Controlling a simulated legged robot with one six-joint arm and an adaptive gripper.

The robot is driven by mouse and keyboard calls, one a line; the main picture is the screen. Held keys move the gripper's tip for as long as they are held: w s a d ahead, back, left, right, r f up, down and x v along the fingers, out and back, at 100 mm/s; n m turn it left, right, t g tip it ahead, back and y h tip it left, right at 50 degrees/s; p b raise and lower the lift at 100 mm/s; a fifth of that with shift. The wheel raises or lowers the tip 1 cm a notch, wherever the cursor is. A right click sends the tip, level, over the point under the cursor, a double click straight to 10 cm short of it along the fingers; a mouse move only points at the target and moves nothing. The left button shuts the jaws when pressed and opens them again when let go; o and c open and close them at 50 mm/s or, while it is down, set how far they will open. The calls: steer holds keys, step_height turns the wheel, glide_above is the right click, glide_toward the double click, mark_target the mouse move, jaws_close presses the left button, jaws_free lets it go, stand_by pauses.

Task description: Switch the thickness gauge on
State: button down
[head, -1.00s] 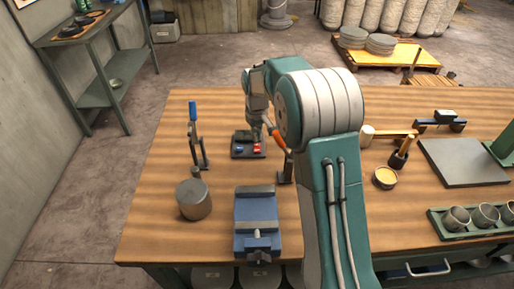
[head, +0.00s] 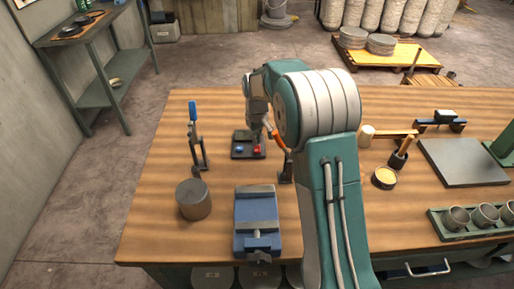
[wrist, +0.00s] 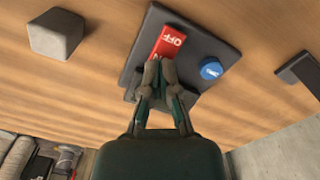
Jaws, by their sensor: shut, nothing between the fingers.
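The thickness gauge is a dark flat box (head: 236,154) on the wooden bench; it also shows in the wrist view (wrist: 138,45). On it are a red rocker switch (wrist: 168,42) and a round blue knob (wrist: 211,70). "OFF" can be read on the far part of the switch, and my fingers hide most of the lettering at its near end. My gripper (wrist: 158,66) is shut and empty, with its fingertips at the near end of the red switch. They look to be touching or just above it; I cannot tell which.
A blue vise (head: 257,215) and a grey cylinder (head: 193,199) stand nearer on the bench. A blue-handled clamp (head: 194,125) is left of the gauge. A grey block (wrist: 56,35) shows beside the gauge in the wrist view. Bare wood lies between.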

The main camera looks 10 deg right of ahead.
steer(key=shift+f, duration=0.4)
steer(key=shift+r, duration=3.55)
